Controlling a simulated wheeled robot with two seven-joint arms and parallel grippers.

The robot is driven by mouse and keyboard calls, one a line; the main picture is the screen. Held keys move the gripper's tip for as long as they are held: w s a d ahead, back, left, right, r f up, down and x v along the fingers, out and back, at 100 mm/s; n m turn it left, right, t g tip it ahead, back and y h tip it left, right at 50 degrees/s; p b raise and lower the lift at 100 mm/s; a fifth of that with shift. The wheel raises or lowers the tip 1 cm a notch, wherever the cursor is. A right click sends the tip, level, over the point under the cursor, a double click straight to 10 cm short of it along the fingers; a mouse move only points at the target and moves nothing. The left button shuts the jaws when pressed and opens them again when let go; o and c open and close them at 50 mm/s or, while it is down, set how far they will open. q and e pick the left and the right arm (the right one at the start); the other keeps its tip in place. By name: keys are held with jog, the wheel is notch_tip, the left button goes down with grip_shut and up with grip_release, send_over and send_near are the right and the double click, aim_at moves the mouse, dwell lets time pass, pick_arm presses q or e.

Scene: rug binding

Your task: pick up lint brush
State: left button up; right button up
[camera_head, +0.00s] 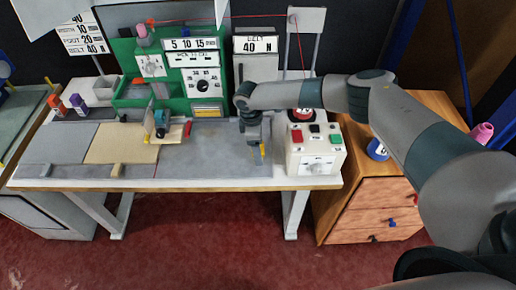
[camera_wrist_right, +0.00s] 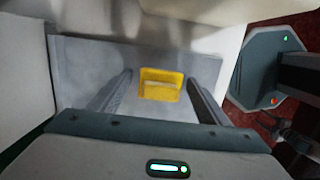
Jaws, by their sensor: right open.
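A small yellow piece (camera_wrist_right: 161,83) sits on the grey work surface between the two fingers of my right gripper (camera_wrist_right: 159,76) in the right wrist view. It may be the lint brush, but its full shape does not show. In the head view my right gripper (camera_head: 253,139) points down over the right part of the table's grey top, and a sliver of the yellow piece (camera_head: 262,150) shows beside it. The right gripper is open, with clear gaps between its fingers and the yellow piece. My left gripper is out of view.
A white control box (camera_head: 316,152) with coloured buttons stands right of the gripper. A green machine (camera_head: 172,97) stands behind. A tan board (camera_head: 112,145) lies left on the white table. A wooden drawer cabinet (camera_head: 365,195) stands right. The front middle tabletop is clear.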

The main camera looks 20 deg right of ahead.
dwell(0.3)
jog(key=c, duration=1.3)
jog(key=shift+o, duration=0.2)
jog(key=shift+r, duration=0.15)
notch_tip(320, 180, up, 9)
jog(key=b, duration=0.2)
jog(key=shift+b, duration=0.35)
jog(key=shift+r, duration=0.4)
